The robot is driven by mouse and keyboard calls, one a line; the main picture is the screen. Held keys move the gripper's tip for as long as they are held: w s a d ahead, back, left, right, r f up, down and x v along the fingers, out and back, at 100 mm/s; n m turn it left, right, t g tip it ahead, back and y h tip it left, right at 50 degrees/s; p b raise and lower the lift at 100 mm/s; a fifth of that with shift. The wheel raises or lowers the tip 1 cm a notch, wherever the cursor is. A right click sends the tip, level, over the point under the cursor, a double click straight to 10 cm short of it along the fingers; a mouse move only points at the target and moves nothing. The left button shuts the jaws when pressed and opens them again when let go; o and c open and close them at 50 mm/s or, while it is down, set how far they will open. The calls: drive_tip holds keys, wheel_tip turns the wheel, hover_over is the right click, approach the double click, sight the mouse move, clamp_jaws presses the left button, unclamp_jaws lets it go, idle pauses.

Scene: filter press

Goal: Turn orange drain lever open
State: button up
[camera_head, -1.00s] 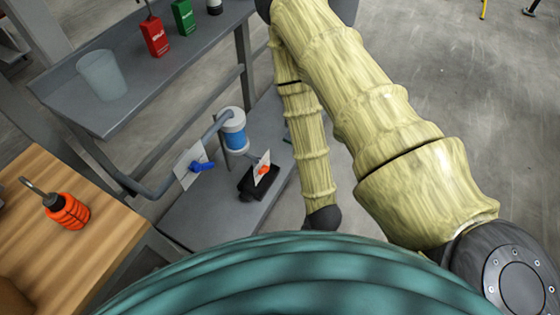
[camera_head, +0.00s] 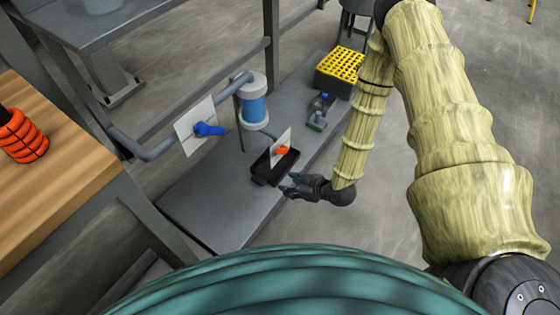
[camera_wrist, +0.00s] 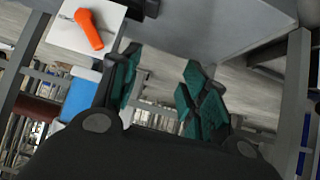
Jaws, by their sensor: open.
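The orange drain lever (camera_head: 281,150) is mounted on a small white plate (camera_head: 286,137) above a black tray (camera_head: 262,174) on the low grey shelf. In the wrist view the lever (camera_wrist: 89,29) is at the upper left, slanting down to the right on its white plate (camera_wrist: 60,38). My gripper (camera_head: 290,184) is just right of and in front of the tray, apart from the lever. In the wrist view my gripper (camera_wrist: 158,85) has its two green-padded fingers spread, with nothing between them; the lever lies beyond the left finger.
A blue lever (camera_head: 208,129) on another white plate stands left of the blue-and-white filter housing (camera_head: 253,107). A yellow-topped crate (camera_head: 341,66) and a small bottle (camera_head: 318,111) sit behind my gripper. A wooden bench with an orange object (camera_head: 21,137) is at left.

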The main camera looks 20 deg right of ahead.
drive_tip(key=w+d+f+n+t+y+b, duration=0.2)
drive_tip(key=w+d+f+n+t+b, duration=0.15)
drive_tip(key=w+f+b, duration=0.4)
drive_tip(key=n+t+y+b, duration=0.25)
drive_tip(key=n+b, duration=0.35)
drive_tip(key=b, duration=0.5)
approach(282, 152)
drive_tip(key=shift+m+y, duration=0.25)
drive_tip(key=shift+y, duration=0.1)
drive_tip(key=b+x, duration=0.1)
drive_tip(key=x, duration=0.2)
drive_tip(key=b+x, duration=0.1)
drive_tip(key=x, duration=0.2)
drive_tip(key=b+x, duration=0.1)
drive_tip(key=x, duration=0.2)
drive_tip(key=shift+d+f+b, duration=0.1)
drive_tip(key=shift+f+b, duration=0.2)
drive_tip(key=shift+f, duration=0.1)
drive_tip(key=shift+x, duration=0.85)
drive_tip(key=shift+r, duration=0.15)
clamp_jaws()
